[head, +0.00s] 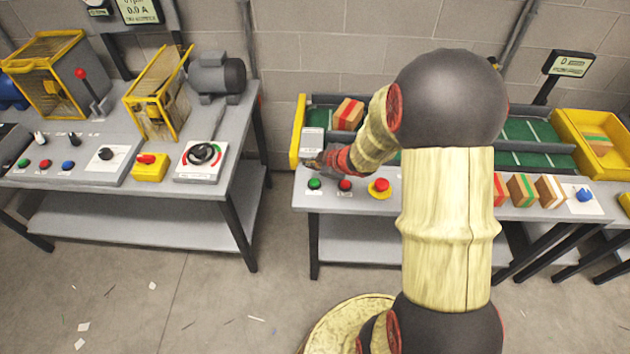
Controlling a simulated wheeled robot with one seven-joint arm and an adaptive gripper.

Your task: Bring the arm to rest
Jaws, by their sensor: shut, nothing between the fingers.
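My gripper (312,163) is at the end of my arm, low over the left end of the right-hand bench, beside a small white box (313,142). It looks small and dark here, and its fingers are shut with nothing between them. My arm is bent, its yellowish links and dark round joint filling the middle right of the head view. A green button (314,183) and a red button (345,185) sit on the bench front just below my gripper. My arm hides part of the bench and conveyor behind it.
A green conveyor (530,130) with a striped box (348,114) runs behind. A red emergency button (380,186) and several striped blocks (522,190) line the bench. A yellow bin (570,128) stands right. The left bench (200,188) holds yellow guards and a motor (217,76). A floor gap separates the benches.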

